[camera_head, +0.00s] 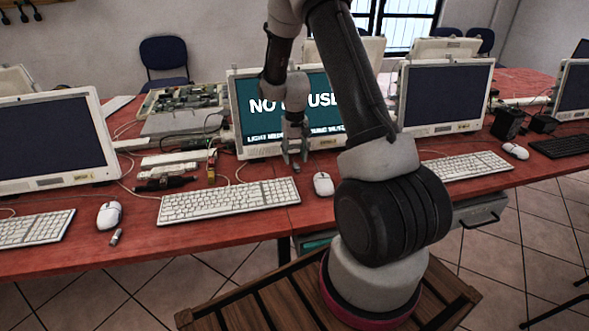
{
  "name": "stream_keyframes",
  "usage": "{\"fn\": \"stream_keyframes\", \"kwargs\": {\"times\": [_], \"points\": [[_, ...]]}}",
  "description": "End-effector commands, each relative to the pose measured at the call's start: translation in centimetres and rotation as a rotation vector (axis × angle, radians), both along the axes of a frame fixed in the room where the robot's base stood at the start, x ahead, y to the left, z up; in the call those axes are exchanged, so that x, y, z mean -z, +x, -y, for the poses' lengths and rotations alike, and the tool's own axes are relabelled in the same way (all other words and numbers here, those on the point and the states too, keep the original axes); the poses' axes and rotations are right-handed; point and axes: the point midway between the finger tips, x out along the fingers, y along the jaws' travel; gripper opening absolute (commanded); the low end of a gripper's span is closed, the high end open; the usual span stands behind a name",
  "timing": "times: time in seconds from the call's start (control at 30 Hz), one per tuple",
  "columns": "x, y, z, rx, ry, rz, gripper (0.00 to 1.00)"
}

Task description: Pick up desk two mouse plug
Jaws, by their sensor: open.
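My gripper (294,163) points down, open, in front of the lit middle monitor (262,105), low over the red desk. No plug shows between its fingers, though the spot is small and partly hidden. A white mouse (323,184) lies to its lower right, right of the middle keyboard (228,200). Another white mouse (110,215) lies on the left, with a small grey plug-like piece (116,237) just in front of it. A third white mouse (515,150) is at the right. I cannot tell which piece is the desk two mouse plug.
Dark cables and small parts (165,182) clutter the desk left of my gripper, below an open electronics tray (185,100). A left monitor (52,140) and a right monitor (444,97) flank the middle one. My arm hides part of the desk.

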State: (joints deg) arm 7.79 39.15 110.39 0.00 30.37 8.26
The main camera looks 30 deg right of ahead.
Motion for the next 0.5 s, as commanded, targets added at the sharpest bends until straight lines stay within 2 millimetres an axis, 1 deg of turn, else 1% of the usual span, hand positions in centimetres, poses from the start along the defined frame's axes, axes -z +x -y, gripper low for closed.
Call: {"fn": "stream_keyframes", "kwargs": {"times": [0.03,0.1,0.2,0.3,0.47,0.5], "points": [[1.0,-0.2,0.1,0.001,0.000,-0.005,0.44],[2.0,-0.2,0.1,0.000,0.001,-0.004,0.44],[3.0,-0.2,0.1,0.000,0.001,-0.003,0.44],[3.3,-0.2,0.2,0.000,0.000,-0.001,0.44],[3.3,-0.2,0.1,0.000,0.000,-0.001,0.44],[3.3,-0.2,0.1,0.000,0.000,-0.001,0.38]]}}
